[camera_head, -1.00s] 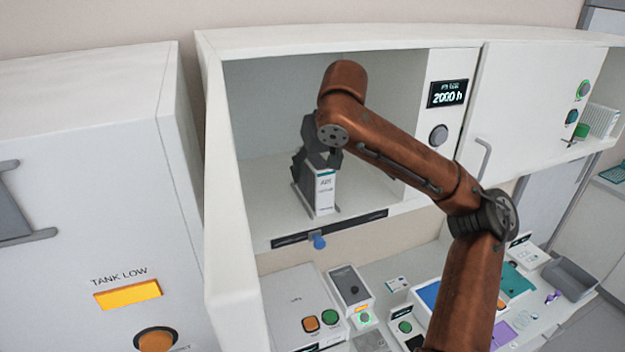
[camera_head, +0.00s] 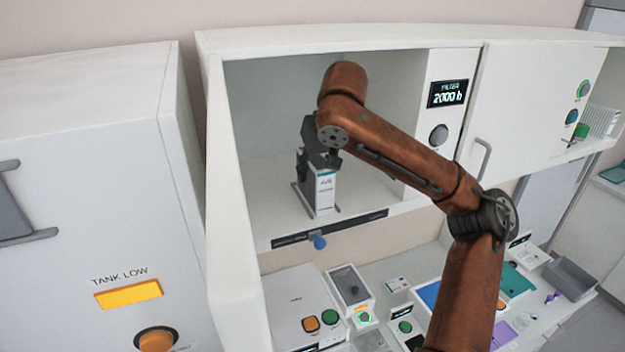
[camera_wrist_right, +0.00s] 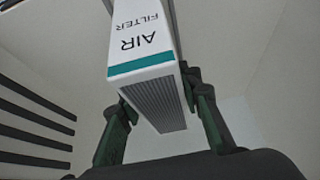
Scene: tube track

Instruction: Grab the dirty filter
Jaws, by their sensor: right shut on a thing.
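The air filter (camera_head: 325,192) is a white box with a teal band, standing upright between thin dark rails in the open white cabinet (camera_head: 262,205). In the wrist view the filter (camera_wrist_right: 143,60) shows "AIR FILTER" lettering and a grey pleated face. The pictures do not show clearly whether it is dirty. My right gripper (camera_head: 318,165) reaches into the cabinet and is shut on the filter from above and behind. Its two fingers (camera_wrist_right: 160,115) lie on either side of the filter in the wrist view. My left gripper is not in view.
A counter with devices lies below. A "TANK LOW" cabinet (camera_head: 90,200) stands left.

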